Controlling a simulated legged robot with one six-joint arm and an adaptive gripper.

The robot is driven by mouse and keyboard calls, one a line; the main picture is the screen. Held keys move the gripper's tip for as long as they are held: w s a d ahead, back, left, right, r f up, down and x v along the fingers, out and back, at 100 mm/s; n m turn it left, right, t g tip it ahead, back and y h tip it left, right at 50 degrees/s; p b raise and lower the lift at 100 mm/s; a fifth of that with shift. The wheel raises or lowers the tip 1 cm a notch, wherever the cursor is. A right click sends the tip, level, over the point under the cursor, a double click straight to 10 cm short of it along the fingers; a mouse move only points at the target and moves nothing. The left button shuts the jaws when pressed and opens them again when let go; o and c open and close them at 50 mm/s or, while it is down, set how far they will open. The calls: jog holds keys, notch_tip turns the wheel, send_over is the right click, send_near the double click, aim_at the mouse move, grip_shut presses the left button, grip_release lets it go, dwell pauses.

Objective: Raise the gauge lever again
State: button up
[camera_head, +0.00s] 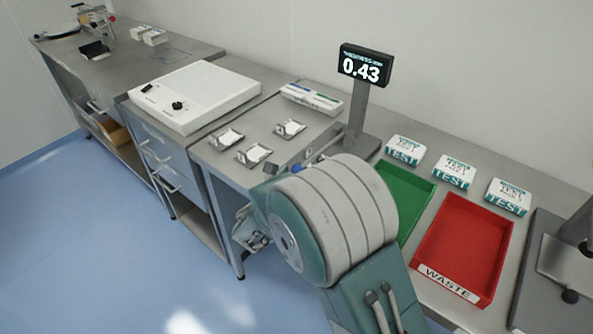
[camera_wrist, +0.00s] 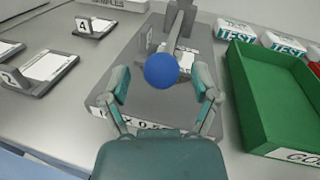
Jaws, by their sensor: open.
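The gauge lever's blue ball knob (camera_wrist: 161,71) shows in the wrist view at the end of a grey lever arm (camera_wrist: 179,22). The gauge's flat grey base (camera_wrist: 112,77) lies beneath it, with a label on its front edge. In the head view a small part of the blue knob (camera_head: 298,169) shows past my arm. My gripper (camera_wrist: 162,78) is open, with one finger on each side of the knob in the picture. I cannot tell whether either finger touches it. The gauge display (camera_head: 362,69) on its post reads 0.43. In the head view my arm hides most of the gauge and my gripper.
A green bin (camera_head: 411,200) and a red WASTE bin (camera_head: 468,240) stand at the right. Several TEST packs (camera_head: 455,172) lie behind them. Numbered sample holders (camera_head: 254,156) stand left of the gauge, with a samples box (camera_head: 311,98) behind.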

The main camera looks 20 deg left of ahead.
jog(key=shift+w+d, duration=0.1)
jog(key=shift+w, duration=0.35)
grip_shut()
jog(key=shift+r, duration=0.1)
